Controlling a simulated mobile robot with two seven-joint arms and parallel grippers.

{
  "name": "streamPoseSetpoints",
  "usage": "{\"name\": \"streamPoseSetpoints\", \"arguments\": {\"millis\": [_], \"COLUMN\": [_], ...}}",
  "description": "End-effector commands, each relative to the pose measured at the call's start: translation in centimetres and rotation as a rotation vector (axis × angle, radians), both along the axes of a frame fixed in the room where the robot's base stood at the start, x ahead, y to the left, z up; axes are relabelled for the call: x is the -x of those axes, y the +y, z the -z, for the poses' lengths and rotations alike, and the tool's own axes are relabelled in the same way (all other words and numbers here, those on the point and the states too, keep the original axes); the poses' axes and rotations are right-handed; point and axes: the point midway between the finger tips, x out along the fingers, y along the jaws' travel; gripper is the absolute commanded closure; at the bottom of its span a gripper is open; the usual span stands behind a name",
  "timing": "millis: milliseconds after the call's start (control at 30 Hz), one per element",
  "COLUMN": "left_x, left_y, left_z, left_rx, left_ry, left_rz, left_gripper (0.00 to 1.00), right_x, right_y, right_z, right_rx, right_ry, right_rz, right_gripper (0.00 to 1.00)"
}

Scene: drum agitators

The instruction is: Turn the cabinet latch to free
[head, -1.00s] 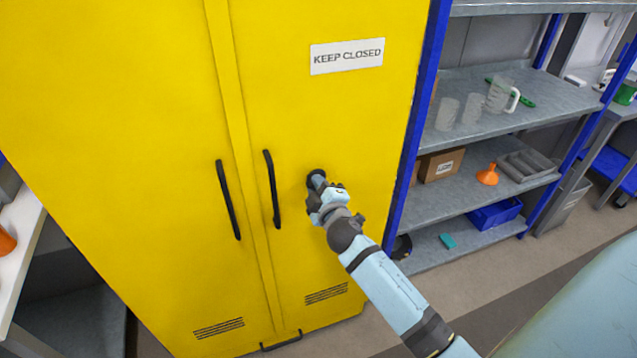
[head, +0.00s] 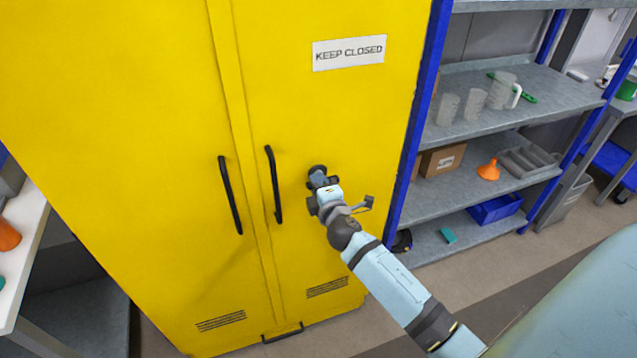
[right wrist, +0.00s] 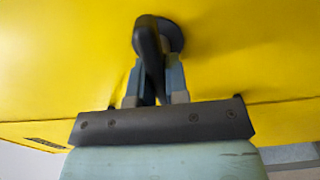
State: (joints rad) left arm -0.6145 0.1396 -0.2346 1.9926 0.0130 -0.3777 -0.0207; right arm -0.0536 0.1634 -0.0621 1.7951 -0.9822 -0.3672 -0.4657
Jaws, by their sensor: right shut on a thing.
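The yellow cabinet (head: 350,110) has two shut doors, each with a black bar handle. The latch (head: 317,170) is a dark round piece on the right door, right of that door's handle. In the right wrist view the latch (right wrist: 147,45) shows as a dark round base with a black lever standing out from it. My right gripper (head: 321,180) is shut on the latch lever; its fingers (right wrist: 154,85) show on both sides of it. The lever's far end is partly hidden by the gripper. My left gripper is not in view.
Black bar handles (head: 273,185) stand close left of my right gripper. A shelf rack (head: 520,120) with blue posts stands right of the cabinet, holding beakers, a box and an orange funnel. A white table (head: 25,250) is at the left edge.

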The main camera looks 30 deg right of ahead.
Motion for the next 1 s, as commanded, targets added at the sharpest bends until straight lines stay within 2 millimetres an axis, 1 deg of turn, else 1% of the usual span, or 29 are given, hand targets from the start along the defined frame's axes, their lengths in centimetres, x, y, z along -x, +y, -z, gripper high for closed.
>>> {"name": "streamPoseSetpoints", "arguments": {"millis": [300,333,433,767,867,967,1000], "left_x": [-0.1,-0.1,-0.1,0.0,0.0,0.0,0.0], "left_y": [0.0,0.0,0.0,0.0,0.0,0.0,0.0], "left_z": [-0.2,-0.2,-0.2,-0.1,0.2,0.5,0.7], "left_rx": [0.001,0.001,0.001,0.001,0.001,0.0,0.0], "left_ry": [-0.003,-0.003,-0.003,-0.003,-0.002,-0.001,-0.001], "left_rz": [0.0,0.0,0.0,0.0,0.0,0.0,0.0], "left_gripper": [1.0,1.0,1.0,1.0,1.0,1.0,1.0], "right_x": [0.0,0.0,0.0,0.3,1.3,3.0,3.9], "right_y": [0.0,0.0,0.0,0.1,0.3,0.7,0.9], "right_z": [-0.1,-0.1,0.0,0.1,0.2,0.3,0.3], "right_rx": [0.006,0.006,0.005,0.003,0.003,0.003,0.002], "right_ry": [-0.001,-0.001,0.0,0.001,0.002,0.003,0.003], "right_rz": [0.0,0.0,0.0,0.0,0.0,0.0,0.0], "right_gripper": [1.0,0.83,0.6,0.6,0.6,0.6,0.6]}}
